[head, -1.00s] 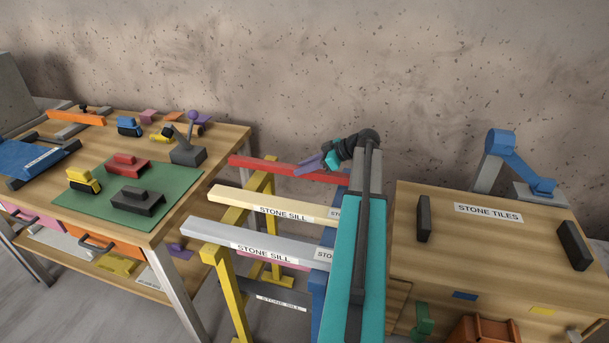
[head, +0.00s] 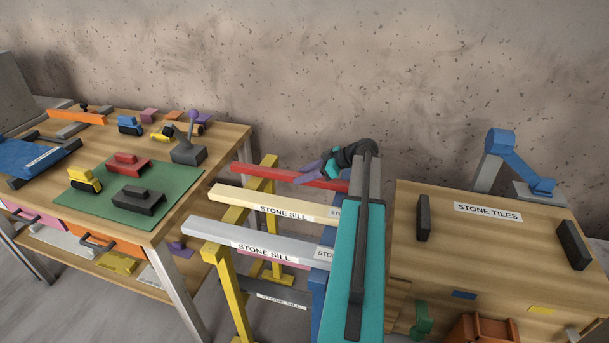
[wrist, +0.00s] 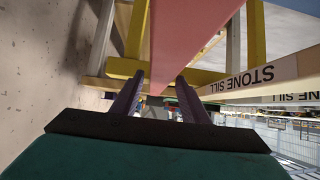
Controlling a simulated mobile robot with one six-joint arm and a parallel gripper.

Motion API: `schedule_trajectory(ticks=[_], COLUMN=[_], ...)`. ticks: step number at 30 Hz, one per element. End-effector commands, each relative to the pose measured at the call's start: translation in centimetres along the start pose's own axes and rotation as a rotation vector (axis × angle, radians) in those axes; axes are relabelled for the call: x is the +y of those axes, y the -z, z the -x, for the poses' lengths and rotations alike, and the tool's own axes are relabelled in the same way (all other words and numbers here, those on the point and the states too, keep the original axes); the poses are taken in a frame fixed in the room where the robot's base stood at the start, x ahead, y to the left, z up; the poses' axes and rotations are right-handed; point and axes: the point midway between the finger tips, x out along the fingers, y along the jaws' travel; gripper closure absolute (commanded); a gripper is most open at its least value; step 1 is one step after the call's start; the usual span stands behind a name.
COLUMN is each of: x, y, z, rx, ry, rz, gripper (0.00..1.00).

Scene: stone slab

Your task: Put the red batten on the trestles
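The red batten (head: 250,173) lies across the far part of the yellow trestle (head: 270,161) in the head view, behind the two sills, and appears to rest on it. Its right end is hidden behind my arm. My gripper (head: 306,174) is at the batten's right part. In the wrist view the batten (wrist: 185,35) runs between the two purple fingers of my gripper (wrist: 160,78). The fingers look spread, with a narrow gap at the left one. The blue trestle (head: 319,285) is mostly hidden by my arm.
A cream sill (head: 235,203) and a grey sill (head: 215,236), both labelled STONE SILL, lie on the trestles in front of the batten. A workbench (head: 225,143) stands at left, a stone tiles table (head: 450,250) at right. The wall is close behind.

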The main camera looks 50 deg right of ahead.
Motion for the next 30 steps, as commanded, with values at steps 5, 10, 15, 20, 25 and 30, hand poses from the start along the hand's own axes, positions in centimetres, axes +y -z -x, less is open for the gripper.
schedule_trajectory(ticks=[5, 10, 15, 20, 25, 30], x=[0.0, 0.0, 0.0, 0.1, 0.1, 0.1], y=[0.0, 0.1, 0.4, 0.1, 0.1, 0.0], z=[0.0, 0.0, 0.2, 1.9, 4.4, 7.3], rx=[0.0, 0.0, 0.0, 0.0, 0.0, 0.0], ry=[0.0, 0.0, 0.0, -0.003, -0.003, -0.004], rz=[0.0, 0.0, 0.0, 0.0, 0.0, -0.001], gripper=[0.57, 0.57, 0.57, 0.57, 0.57, 0.57])
